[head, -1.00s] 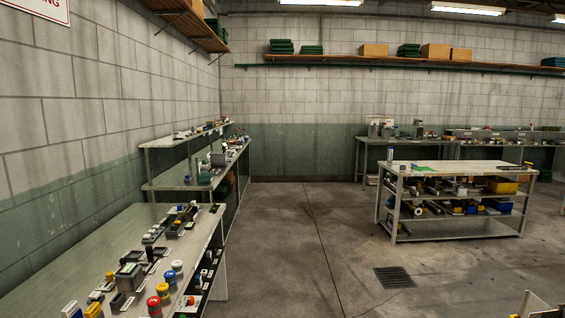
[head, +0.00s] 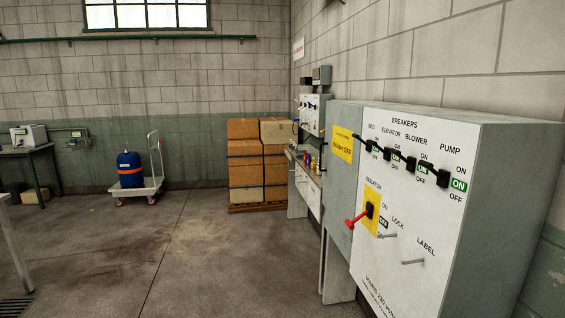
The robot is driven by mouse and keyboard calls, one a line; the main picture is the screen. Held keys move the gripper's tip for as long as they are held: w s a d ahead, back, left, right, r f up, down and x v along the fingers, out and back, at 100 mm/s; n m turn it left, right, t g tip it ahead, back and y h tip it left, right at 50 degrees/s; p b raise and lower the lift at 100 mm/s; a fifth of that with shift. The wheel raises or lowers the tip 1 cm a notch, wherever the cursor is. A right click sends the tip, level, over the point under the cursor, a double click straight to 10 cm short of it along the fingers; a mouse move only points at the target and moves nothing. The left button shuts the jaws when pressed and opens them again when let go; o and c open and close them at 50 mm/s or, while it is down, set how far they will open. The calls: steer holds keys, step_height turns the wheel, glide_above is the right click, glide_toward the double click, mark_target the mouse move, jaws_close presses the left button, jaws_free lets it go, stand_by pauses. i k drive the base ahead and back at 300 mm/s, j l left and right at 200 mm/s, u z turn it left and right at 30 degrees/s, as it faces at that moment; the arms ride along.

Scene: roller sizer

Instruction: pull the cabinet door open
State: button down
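A grey cabinet (head: 498,190) with a white front panel (head: 400,250) is close on the right in the head view. The panel has a row of black breaker levers (head: 397,160) under "BED", "ELEVATOR", "BLOWER" and "PUMP". A red isolator handle (head: 358,219) sits on a yellow plate (head: 371,208). Two metal pegs, one labelled "LOCK" (head: 387,236) and one "LABEL" (head: 412,262), stick out below. To the left is a grey section (head: 340,195) with a yellow notice (head: 342,143). I cannot tell which part is the door or whether it is open. My gripper is not in view.
Beyond the cabinet are a bench (head: 307,185) and a smaller wall panel (head: 312,112). Stacked boxes (head: 243,165) stand on a pallet at the back. A blue drum (head: 130,168) sits on a trolley (head: 138,188). The floor (head: 190,250) left of the cabinet is clear.

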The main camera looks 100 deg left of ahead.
mark_target(341, 151)
steer(key=u, duration=2.45)
steer(key=i+j, duration=0.4)
steer(key=i, duration=0.2)
steer(key=i+j, duration=0.4)
steer(key=i, duration=0.2)
